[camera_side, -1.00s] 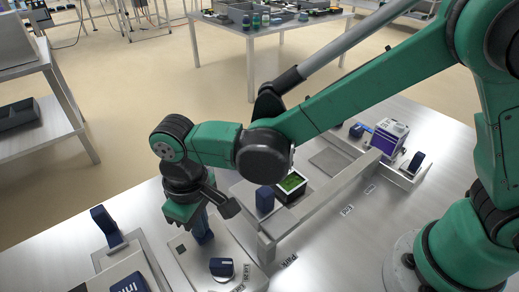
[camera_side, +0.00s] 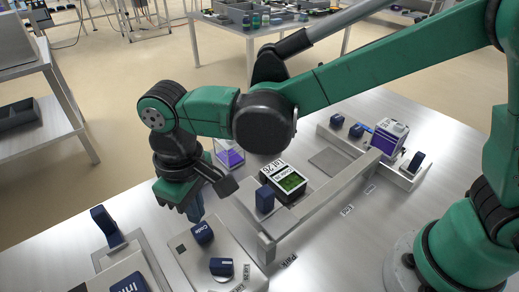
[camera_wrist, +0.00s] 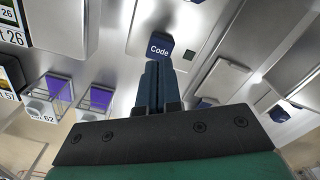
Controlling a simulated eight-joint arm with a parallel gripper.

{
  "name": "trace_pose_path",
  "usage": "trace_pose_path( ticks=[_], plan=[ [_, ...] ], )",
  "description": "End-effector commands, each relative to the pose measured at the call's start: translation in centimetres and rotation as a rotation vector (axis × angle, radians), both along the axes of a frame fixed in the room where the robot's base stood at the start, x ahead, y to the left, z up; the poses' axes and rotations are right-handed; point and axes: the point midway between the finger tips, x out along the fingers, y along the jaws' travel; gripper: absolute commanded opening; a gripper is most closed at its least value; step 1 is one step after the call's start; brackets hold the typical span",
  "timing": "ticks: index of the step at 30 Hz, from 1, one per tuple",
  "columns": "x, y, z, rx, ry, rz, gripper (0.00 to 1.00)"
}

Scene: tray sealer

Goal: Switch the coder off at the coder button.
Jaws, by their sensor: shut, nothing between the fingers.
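The coder button (camera_side: 202,232) is a dark blue block marked "Code" on a light metal panel (camera_side: 180,250). It also shows in the wrist view (camera_wrist: 160,46), just beyond my fingertips. My gripper (camera_side: 196,215) is shut and empty, pointing down just behind and above the button in the side view. In the wrist view my two dark blue fingers (camera_wrist: 154,75) lie together, their tips close to the button's edge. I cannot tell whether they touch it.
A blue knob (camera_side: 221,266) stands on the same panel in front. The coder unit with a green screen (camera_side: 291,182) and a blue block (camera_side: 265,199) stand to the right, behind a metal rail (camera_side: 320,206). A purple-filled clear tray (camera_side: 230,155) lies behind my gripper.

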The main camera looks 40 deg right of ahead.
Motion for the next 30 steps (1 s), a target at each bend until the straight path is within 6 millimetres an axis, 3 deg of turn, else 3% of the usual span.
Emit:
trace_pose_path(
  ticks=[30],
  plan=[
    [0.0, 0.0, 10.7, 0.000, 0.000, 0.000, 0.00]
  ],
)
